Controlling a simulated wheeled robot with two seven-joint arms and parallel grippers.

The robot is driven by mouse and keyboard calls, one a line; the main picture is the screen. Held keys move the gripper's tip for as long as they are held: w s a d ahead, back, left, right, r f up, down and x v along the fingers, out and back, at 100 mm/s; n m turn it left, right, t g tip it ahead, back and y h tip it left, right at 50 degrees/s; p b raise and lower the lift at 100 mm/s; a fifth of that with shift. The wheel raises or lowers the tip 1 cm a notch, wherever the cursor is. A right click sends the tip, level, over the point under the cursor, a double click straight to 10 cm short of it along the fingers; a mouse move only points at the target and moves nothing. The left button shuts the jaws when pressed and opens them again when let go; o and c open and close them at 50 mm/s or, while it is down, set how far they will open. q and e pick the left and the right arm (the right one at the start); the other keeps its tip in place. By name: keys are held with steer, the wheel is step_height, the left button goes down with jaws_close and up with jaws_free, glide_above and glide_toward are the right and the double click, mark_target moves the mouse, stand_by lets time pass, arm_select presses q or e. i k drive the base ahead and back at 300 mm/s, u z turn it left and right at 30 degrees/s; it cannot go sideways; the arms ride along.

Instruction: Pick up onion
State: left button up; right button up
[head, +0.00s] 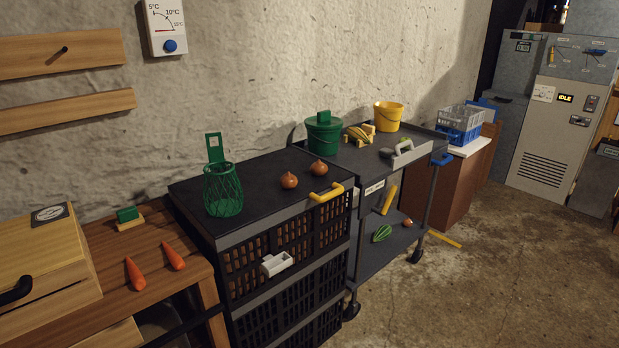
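Two brown onions sit apart on the dark top of a black slatted crate unit (255,172). The left onion (289,181) is a little nearer to me, and the right onion (319,168) is a little farther back. Another small brown round thing (408,223), perhaps an onion, lies on the lower shelf of the cart. Neither of my grippers is in view.
A green mesh basket (224,190) stands left of the onions, and a yellow handle (326,193) is at the unit's front edge. The cart (371,160) on the right holds a green bucket (323,134) and a yellow bucket (389,116). Carrots (135,273) lie on the wooden bench.

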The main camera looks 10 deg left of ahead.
mark_target(288, 181)
steer(key=i, duration=0.95)
steer(key=u, duration=0.45)
